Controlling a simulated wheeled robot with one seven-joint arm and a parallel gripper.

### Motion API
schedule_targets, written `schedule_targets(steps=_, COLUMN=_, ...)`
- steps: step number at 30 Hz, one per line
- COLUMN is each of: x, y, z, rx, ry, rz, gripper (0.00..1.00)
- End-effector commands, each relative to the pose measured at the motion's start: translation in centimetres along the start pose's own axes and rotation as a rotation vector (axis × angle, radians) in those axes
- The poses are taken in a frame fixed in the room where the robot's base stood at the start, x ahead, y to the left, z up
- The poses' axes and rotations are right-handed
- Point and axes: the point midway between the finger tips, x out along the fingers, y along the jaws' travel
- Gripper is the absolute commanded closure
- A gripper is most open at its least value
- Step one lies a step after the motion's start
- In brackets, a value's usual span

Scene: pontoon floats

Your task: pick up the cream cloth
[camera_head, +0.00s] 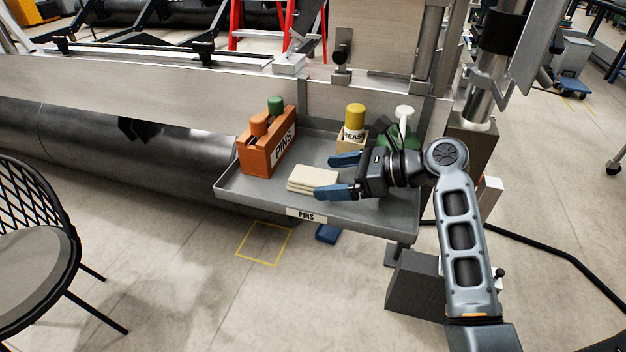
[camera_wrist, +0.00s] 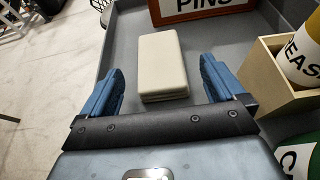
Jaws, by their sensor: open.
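The cream cloth (camera_head: 314,178) is a folded stack lying flat on the grey tray (camera_head: 250,190), near its front edge. It also shows in the wrist view (camera_wrist: 163,64), ahead of and between the blue fingers. My gripper (camera_head: 336,175) is open and empty, with its fingertips close to the cloth's right side in the head view. The wrist view shows the fingertips (camera_wrist: 160,83) on either side of the cloth's near end, apart from it. Whether the fingers are at the cloth's height is hard to tell.
An orange PINS box (camera_head: 268,142) holding orange and green items stands behind the cloth. A wooden box (camera_head: 352,143) with a yellow-topped item and green items (camera_head: 405,135) stand at the tray's back right, close to my gripper. The tray has raised rims.

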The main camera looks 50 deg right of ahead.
Motion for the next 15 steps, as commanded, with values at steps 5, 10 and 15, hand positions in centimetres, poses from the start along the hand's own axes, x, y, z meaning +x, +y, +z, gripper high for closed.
schedule_targets(steps=5, x=2.4, y=0.0, z=0.0, rx=-0.001, ry=0.000, rz=0.001, gripper=0.04)
schedule_targets(steps=10, x=3.2, y=0.0, z=0.0, rx=-0.002, ry=0.000, rz=0.001, gripper=0.04)
schedule_targets(steps=15, x=3.1, y=0.0, z=0.0, rx=-0.001, ry=0.000, rz=0.000, gripper=0.04)
